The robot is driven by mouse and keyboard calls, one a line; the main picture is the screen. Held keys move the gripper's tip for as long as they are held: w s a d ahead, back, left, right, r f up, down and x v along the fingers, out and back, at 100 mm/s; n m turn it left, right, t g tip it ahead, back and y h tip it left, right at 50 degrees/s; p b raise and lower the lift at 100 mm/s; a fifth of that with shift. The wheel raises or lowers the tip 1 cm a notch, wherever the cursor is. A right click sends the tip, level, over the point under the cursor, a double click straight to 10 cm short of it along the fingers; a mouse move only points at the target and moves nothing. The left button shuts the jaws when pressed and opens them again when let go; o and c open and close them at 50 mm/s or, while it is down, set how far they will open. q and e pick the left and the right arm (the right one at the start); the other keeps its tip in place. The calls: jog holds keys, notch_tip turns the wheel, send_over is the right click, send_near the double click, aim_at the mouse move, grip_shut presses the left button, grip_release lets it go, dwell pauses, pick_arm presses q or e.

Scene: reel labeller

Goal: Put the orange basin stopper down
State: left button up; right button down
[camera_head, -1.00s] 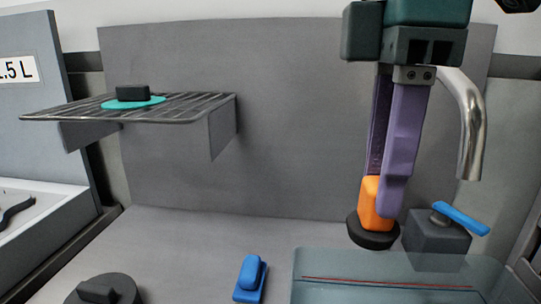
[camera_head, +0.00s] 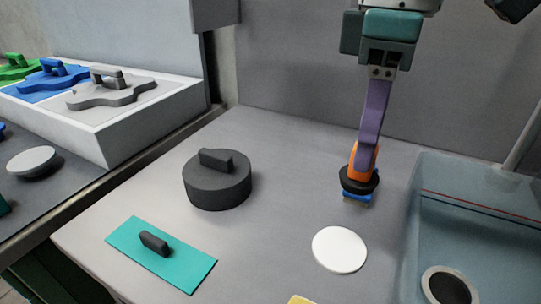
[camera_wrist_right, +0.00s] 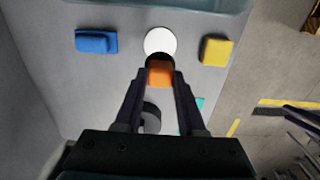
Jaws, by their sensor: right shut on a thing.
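The orange basin stopper (camera_head: 363,159) has an orange grip on a round black base (camera_head: 360,181). My right gripper (camera_head: 369,150) comes down from the top and is shut on the orange grip, base downward. In the right wrist view the orange grip (camera_wrist_right: 160,73) sits between the fingertips (camera_wrist_right: 160,80). The base covers part of a blue block (camera_head: 357,197) in the head view; in the wrist view that block (camera_wrist_right: 96,40) lies clear to the left. The stopper looks held above the counter; the height is hard to tell.
A white disc (camera_head: 339,250) lies flat on the counter. A clear basin with a drain (camera_head: 449,287) is at right. A dark lidded round (camera_head: 217,183) and a teal mat (camera_head: 185,262) are left. A yellow block (camera_wrist_right: 216,50) is near the edge. Bare counter lies between.

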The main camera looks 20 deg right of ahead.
notch_tip(320, 180, down, 12)
jog(key=shift+r+b, duration=0.1)
jog(key=shift+b, duration=0.8)
jog(key=shift+f, duration=0.2)
jog(key=shift+f, duration=0.1)
jog(key=c, duration=0.5)
grip_release()
notch_tip(320, 180, up, 11)
jog(key=shift+r+p, duration=0.1)
jog(key=shift+p, duration=0.85)
jog(key=shift+r, duration=0.55)
